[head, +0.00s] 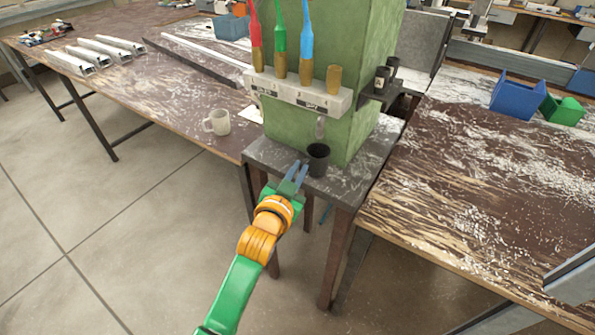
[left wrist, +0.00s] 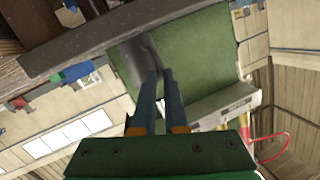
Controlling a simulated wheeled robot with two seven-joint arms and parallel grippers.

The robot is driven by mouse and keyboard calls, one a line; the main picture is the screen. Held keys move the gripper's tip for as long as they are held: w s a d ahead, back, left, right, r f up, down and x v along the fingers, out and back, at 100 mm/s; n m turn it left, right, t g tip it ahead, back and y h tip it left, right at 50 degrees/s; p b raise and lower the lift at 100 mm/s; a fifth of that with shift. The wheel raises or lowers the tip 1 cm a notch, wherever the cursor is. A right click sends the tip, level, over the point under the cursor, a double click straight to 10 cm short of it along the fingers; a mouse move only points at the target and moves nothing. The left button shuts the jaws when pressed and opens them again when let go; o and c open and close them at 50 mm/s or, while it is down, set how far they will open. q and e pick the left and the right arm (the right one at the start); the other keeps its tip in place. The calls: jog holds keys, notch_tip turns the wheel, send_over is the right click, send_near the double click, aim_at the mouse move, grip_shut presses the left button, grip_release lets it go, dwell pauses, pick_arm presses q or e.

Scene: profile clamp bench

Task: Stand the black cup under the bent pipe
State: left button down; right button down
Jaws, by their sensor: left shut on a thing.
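The black cup (head: 318,161) is upright at the front of the green cabinet (head: 355,110), over the small dark table (head: 345,188). A short grey bent pipe (head: 320,128) hangs from the cabinet front, just above the cup in the picture. My left gripper (head: 297,172) reaches in from the front left and is shut on the cup's left side. I cannot tell whether the cup's base touches the table. In the left wrist view the two blue fingers (left wrist: 162,76) meet the dark cup (left wrist: 140,58). My right gripper is not in view.
A white mug (head: 217,122) stands on the left bench. A white rack (head: 298,92) with coloured tools is fixed to the cabinet above the pipe. Dark fittings (head: 382,85) stick out at the cabinet's right. Blue (head: 517,97) and green (head: 562,109) bins stand on the right bench.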

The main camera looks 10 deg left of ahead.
pick_arm(q)
jog(key=shift+f, duration=0.3)
dwell(0.8)
jog(key=c, duration=0.9)
grip_release()
jog(key=s+p, duration=0.1)
jog(key=s, duration=0.2)
jog(key=s+p, duration=0.2)
jog(key=s, duration=0.1)
jog(key=s+a+p, duration=0.1)
jog(key=s, duration=0.3)
jog(key=shift+p, duration=0.3)
